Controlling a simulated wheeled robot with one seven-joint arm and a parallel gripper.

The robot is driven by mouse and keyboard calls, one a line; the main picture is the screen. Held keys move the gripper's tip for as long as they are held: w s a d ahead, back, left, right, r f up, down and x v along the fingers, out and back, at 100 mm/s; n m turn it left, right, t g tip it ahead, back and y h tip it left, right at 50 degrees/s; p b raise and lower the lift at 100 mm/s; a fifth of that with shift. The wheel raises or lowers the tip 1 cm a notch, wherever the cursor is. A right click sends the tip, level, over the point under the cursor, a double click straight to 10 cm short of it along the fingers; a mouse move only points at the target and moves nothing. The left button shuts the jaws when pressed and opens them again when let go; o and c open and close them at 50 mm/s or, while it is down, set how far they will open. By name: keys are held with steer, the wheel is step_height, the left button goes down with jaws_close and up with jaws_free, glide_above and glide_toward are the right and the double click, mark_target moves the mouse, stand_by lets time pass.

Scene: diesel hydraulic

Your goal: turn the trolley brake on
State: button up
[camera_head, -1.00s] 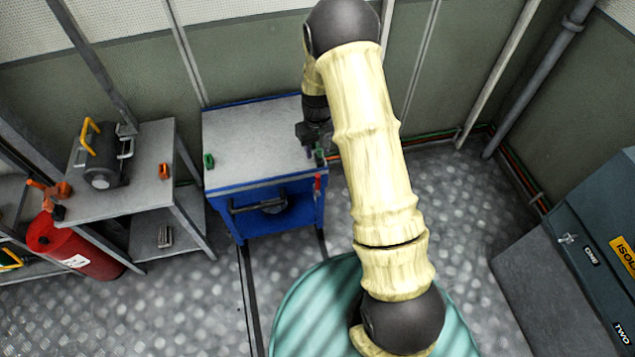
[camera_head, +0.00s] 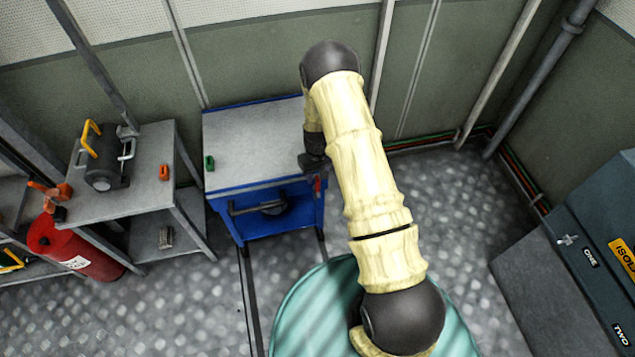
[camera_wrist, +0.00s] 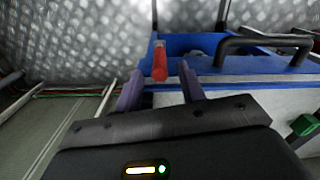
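The trolley (camera_head: 250,125) is blue with a grey top and stands against the wall in the head view. A red lever (camera_head: 318,185), which looks like the brake, is at its front right corner. In the wrist view the red lever (camera_wrist: 160,62) points towards the camera, beyond the trolley's blue edge (camera_wrist: 235,78). My gripper (camera_wrist: 160,70) is open, with a purple finger on either side of the lever in the picture. I cannot tell whether the fingers touch it. In the head view my gripper (camera_head: 313,164) is dark and just above the lever; its fingers are hidden.
A black handle (camera_head: 258,205) runs along the trolley's front. A small green object (camera_head: 209,162) is on its top left. A grey bench (camera_head: 140,185) with a dark machine (camera_head: 105,160) and a red cylinder (camera_head: 75,250) stand left.

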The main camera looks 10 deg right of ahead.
mark_target(318, 183)
step_height(318, 183, down, 5)
steer(key=shift+r, duration=0.15)
steer(key=shift+f, duration=0.25)
steer(key=shift+d, duration=0.1)
jaws_close()
